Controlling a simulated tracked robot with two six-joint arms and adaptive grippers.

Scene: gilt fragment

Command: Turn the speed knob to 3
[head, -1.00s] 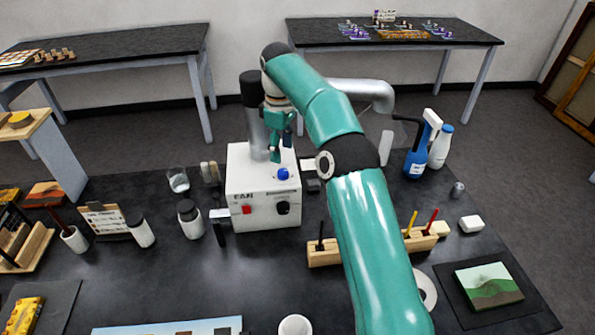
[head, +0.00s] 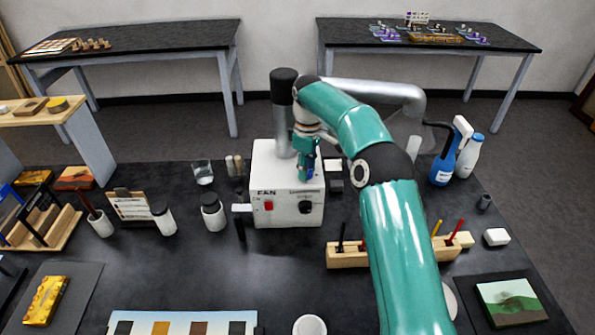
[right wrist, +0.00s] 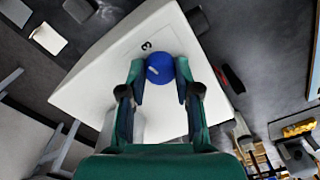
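The white machine labelled FAN (head: 265,212) stands on the dark table. In the right wrist view its blue speed knob (right wrist: 160,70) has a white mark pointing left, and a printed 3 (right wrist: 146,46) lies above and to the left of it. My right gripper (head: 307,170) is down at the knob in the head view and mostly hides it. In the right wrist view my right gripper's fingertips (right wrist: 160,80) stand close on either side of the knob; whether they press on it I cannot tell. My left gripper is out of view.
A red switch (head: 269,205) and a black dial (head: 305,207) are on the machine's front. A dark cylinder with a grey duct (head: 283,110) rises behind. A white bottle (head: 213,215) stands to the left, and a wooden tool block (head: 346,256) to the right.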

